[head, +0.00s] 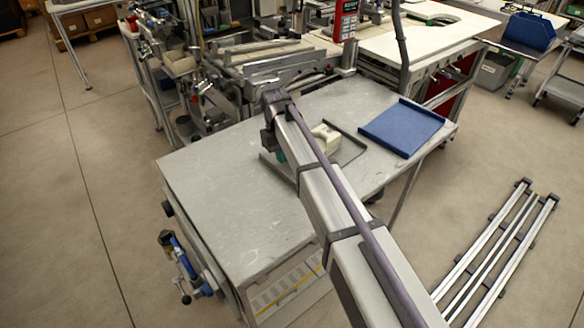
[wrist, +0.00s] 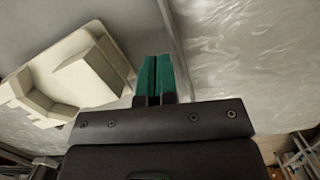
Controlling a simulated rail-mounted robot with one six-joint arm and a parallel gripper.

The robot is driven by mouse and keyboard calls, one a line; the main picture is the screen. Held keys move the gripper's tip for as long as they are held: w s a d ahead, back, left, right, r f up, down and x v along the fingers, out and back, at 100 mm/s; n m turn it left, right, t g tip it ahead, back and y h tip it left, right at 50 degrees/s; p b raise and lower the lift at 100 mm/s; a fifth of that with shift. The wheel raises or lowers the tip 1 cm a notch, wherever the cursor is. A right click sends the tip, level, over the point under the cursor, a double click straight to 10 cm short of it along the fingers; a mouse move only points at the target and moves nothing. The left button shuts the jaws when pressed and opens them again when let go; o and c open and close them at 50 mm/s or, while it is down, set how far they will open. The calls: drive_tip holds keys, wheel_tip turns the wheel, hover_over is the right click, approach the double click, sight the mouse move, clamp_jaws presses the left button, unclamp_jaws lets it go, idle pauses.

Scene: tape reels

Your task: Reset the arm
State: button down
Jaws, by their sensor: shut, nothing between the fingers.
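My gripper shows in the wrist view (wrist: 155,80) with its two green fingers close together and nothing between them. In the head view my arm reaches over the grey metal table (head: 225,190), and the gripper is mostly hidden behind the arm, with only a bit of green showing. A cream-coloured block-like fixture (head: 328,138) stands on the table beside the arm. It also shows in the wrist view (wrist: 75,75), to the left of the fingers and apart from them. No tape reel can be made out.
A blue tray (head: 402,128) lies flat at the table's right end. A grey plate (head: 348,150) lies under the cream fixture. Machinery (head: 265,70) stands close behind the table. Metal rails (head: 497,255) lie on the floor at right. The table's left part is clear.

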drive_tip(key=w+a, duration=0.2)
drive_tip(key=shift+w, duration=0.4)
drive_tip(key=shift+s+d, duration=0.1)
drive_tip(key=shift+s, duration=0.2)
drive_tip(key=s+d, duration=0.2)
drive_tip(key=s+d+m, duration=0.1)
drive_tip(key=s+d, duration=0.1)
drive_tip(key=s, duration=0.1)
drive_tip(key=s+d+m, duration=0.1)
drive_tip(key=s+d, duration=0.1)
drive_tip(key=shift+s+d+r+t+y+p, duration=0.2)
drive_tip(key=shift+r+t+y+p, duration=0.1)
drive_tip(key=shift+t+p, duration=0.1)
drive_tip(key=s+d+r+m+p, duration=0.1)
drive_tip(key=s+d+m, duration=0.1)
drive_tip(key=s+d, duration=0.6)
drive_tip(key=s+d+r+m+p, duration=0.2)
drive_tip(key=s+d, duration=0.5)
drive_tip(key=d, duration=0.6)
drive_tip(key=shift+s+d+m+t+y, duration=0.3)
drive_tip(key=shift+s+d+m+t, duration=0.1)
drive_tip(key=shift+m, duration=0.2)
